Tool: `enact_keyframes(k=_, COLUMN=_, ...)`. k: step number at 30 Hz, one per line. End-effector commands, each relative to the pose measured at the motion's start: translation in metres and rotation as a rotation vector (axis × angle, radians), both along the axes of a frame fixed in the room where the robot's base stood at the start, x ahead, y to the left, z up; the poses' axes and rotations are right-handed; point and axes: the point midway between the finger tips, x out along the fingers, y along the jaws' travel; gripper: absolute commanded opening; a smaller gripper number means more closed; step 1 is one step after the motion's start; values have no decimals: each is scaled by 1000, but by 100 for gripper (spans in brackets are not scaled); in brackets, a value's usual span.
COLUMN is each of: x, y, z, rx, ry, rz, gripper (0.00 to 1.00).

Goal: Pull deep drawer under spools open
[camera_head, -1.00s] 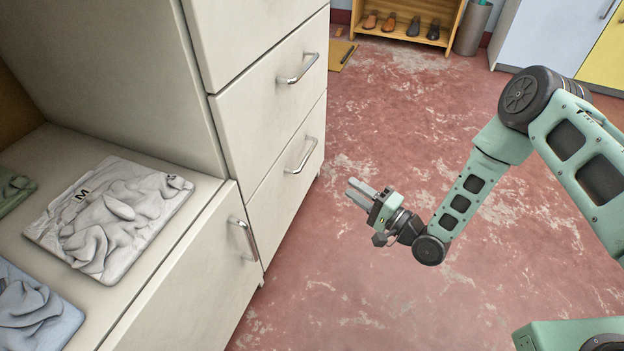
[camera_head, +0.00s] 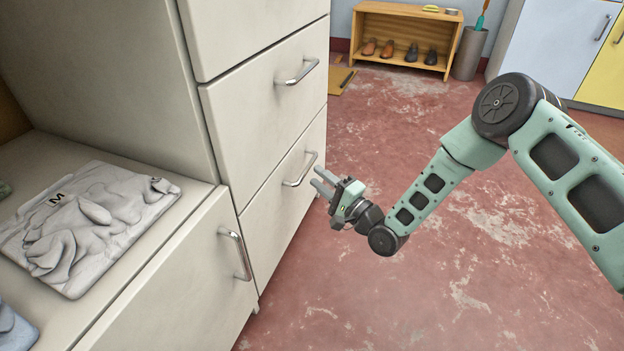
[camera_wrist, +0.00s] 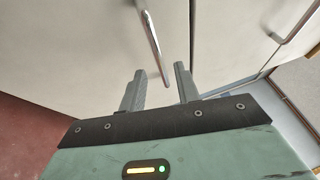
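A cream cabinet column holds stacked drawers, each with a silver bar handle. The lowest drawer (camera_head: 272,225) is shut, with its handle (camera_head: 300,170) near its upper edge. The drawer above it (camera_head: 258,105) is also shut, with its own handle (camera_head: 299,73). No spools are in view. My gripper (camera_head: 318,183) is open and empty just right of the lowest handle in the head view. In the wrist view, a bar handle (camera_wrist: 150,45) runs down into the gap between my open fingers (camera_wrist: 159,86); I cannot tell whether they reach around it.
A low cabinet front (camera_head: 175,285) with a vertical handle (camera_head: 235,254) stands at left, folded grey cloth (camera_head: 85,225) on top. A shoe rack (camera_head: 405,35) and grey bin (camera_head: 469,52) stand at the back. The red floor (camera_head: 430,270) is clear.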

Motion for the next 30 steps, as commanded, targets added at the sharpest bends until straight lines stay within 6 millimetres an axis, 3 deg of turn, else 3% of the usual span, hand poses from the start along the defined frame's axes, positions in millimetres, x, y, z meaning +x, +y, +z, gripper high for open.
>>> enact_keyframes(k=6, x=18, y=20, z=3, rx=-1, ry=-1, rz=1, gripper=32)
enact_keyframes(k=18, x=23, y=25, z=7, rx=1, ry=1, rz=-1, gripper=32)
enact_keyframes(k=22, x=23, y=25, z=6, rx=1, ry=1, rz=-1, gripper=0)
enact_keyframes(k=30, x=24, y=22, z=6, rx=-1, ry=1, rz=-1, gripper=0)
